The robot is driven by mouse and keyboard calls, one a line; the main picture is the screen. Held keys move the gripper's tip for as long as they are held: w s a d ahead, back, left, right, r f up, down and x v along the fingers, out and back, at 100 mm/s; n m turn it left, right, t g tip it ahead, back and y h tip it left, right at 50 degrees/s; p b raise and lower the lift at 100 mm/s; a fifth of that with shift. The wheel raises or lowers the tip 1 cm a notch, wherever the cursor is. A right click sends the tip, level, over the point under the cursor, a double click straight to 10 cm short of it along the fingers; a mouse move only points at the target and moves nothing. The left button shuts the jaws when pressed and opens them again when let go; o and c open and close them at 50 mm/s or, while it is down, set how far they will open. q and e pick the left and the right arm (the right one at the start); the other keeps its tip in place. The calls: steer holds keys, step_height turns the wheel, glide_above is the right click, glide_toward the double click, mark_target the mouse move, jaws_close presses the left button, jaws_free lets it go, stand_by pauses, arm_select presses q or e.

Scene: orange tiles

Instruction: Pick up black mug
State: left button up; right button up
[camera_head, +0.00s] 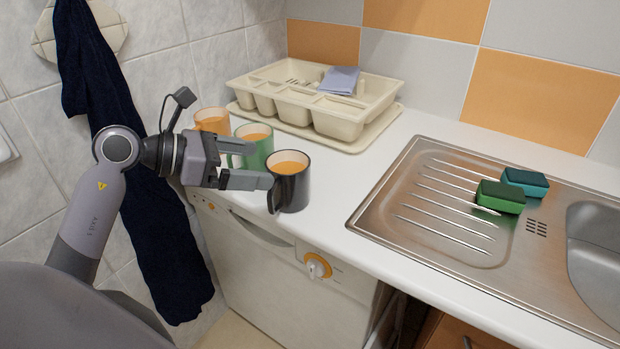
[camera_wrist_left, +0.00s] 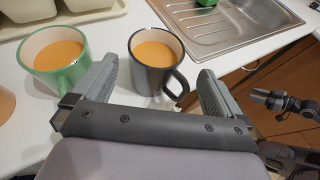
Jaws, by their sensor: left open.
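The black mug (camera_head: 290,185), filled with an orange-brown drink, stands upright on the white counter near its front edge. It also shows in the left wrist view (camera_wrist_left: 152,72), with its handle on the right side. My left gripper (camera_head: 264,165) is open at the mug's left side in the head view. In the left wrist view its two fingers (camera_wrist_left: 158,70) point toward the mug, one on each side; contact cannot be told. My right gripper (camera_wrist_left: 285,104) seems to show dark and small at the right of the left wrist view; its jaws are unclear.
A green mug (camera_head: 258,156) and an orange mug (camera_head: 212,121) stand close by on the left. Behind is a cream dish rack (camera_head: 342,128) on a tray. A steel sink (camera_head: 385,212) with two sponges (camera_head: 500,196) lies right. Bare counter (camera_head: 345,178) separates mug and sink.

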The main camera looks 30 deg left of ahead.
mark_target(286, 160)
arm_select(q)
steer(key=p+x, duration=0.1)
steer(key=x, duration=0.2)
steer(key=p+x, duration=0.1)
steer(key=x, duration=0.2)
steer(key=shift+w+r, duration=0.1)
steer(key=shift+w, duration=0.4)
steer(key=shift+w+d, duration=0.25)
steer(key=c, duration=1.4)
step_height(286, 160, up, 20)
steer(key=shift+f+p, duration=0.1)
steer(key=shift+p, duration=0.2)
steer(key=shift+s+a, duration=0.1)
